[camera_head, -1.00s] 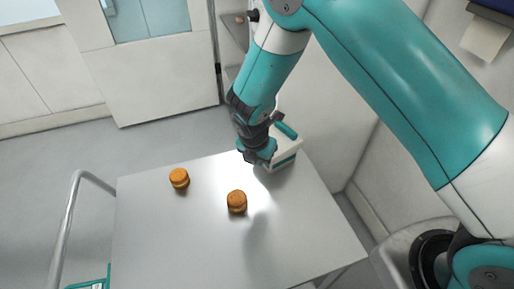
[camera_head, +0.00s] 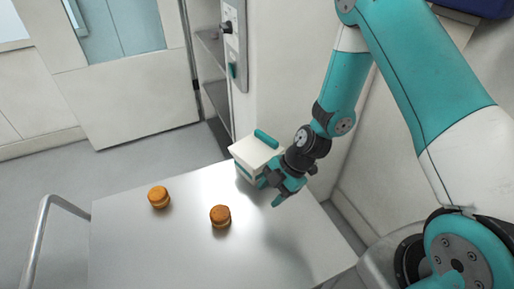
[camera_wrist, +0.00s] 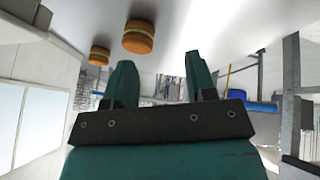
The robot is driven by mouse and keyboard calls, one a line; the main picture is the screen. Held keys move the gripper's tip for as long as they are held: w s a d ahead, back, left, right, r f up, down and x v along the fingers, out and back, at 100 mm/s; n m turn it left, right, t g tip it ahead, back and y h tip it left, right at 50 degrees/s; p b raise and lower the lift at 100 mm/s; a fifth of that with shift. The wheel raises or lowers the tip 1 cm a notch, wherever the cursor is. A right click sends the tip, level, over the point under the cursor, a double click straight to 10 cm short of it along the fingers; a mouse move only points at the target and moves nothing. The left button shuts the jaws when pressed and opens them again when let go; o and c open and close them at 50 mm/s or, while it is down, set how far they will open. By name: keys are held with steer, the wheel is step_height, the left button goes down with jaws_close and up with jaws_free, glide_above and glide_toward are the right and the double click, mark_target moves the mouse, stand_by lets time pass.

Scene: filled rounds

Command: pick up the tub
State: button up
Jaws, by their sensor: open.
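One tub (camera_head: 159,197) is at the left, the other tub (camera_head: 220,216) nearer the middle. Both also show at the top of the wrist view, the larger one (camera_wrist: 138,37) and a smaller one (camera_wrist: 99,56). I cannot tell which is meant. My gripper (camera_head: 271,192) is open and empty above the table's right part, right of both tubs and apart from them. Its two teal fingers (camera_wrist: 158,62) show spread in the wrist view, with nothing between them.
A white box with a teal handle (camera_head: 256,154) stands at the table's back edge, just left of my gripper and partly hidden by it. The grey table (camera_head: 150,250) is clear at the front. A rail (camera_head: 38,235) is at its left, a wall behind right.

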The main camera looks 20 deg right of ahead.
steer(key=w+d+r+m+t+b, duration=0.15)
steer(key=d+r+m+t, duration=0.25)
steer(key=d+m+t, duration=0.4)
steer(key=w+d+r+m+t+p, duration=0.1)
steer(key=w+d+r+m+t, duration=0.2)
steer(key=d+m, duration=0.45)
steer(key=m+b, duration=0.1)
steer(key=m, duration=0.1)
glide_toward(272, 140)
steer(key=a+x, duration=0.1)
steer(key=x, duration=0.3)
steer(key=w+p, duration=0.1)
steer(key=w+f+p, duration=0.1)
steer(key=w+a+t+p, duration=0.1)
steer(key=shift+w+f+h, duration=0.2)
steer(key=shift+f+h, duration=0.05)
steer(key=shift+h, duration=0.05)
steer(key=shift+w+a+f, duration=0.1)
steer(key=shift+w+f, duration=0.15)
jaws_close()
